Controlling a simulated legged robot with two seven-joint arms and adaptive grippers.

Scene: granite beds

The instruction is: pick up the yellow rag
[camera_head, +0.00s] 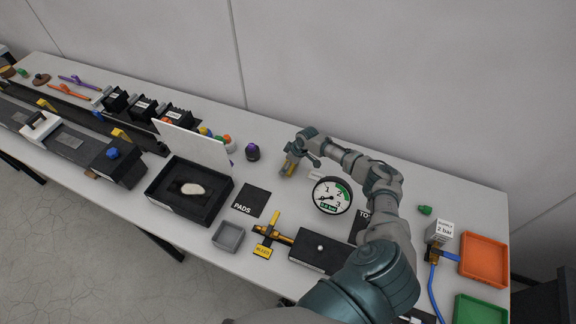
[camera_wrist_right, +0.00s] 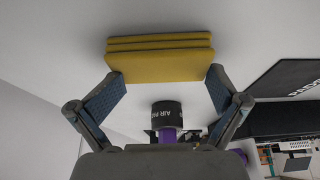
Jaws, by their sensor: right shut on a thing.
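The yellow rag (camera_wrist_right: 160,58) is a folded, layered pad between the two fingertips of my right gripper (camera_wrist_right: 167,88) in the right wrist view. The fingers are closed against its two sides. In the head view the right gripper (camera_head: 294,158) points down near the back of the table, and a small bit of the rag (camera_head: 288,169) shows below it. I cannot tell whether the rag touches the table or is just above it. My left gripper is not in view.
A round gauge (camera_head: 332,195) and a black pads mat (camera_head: 251,201) lie nearby. A purple-topped black knob (camera_head: 252,152) stands left of the gripper. The wall is close behind.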

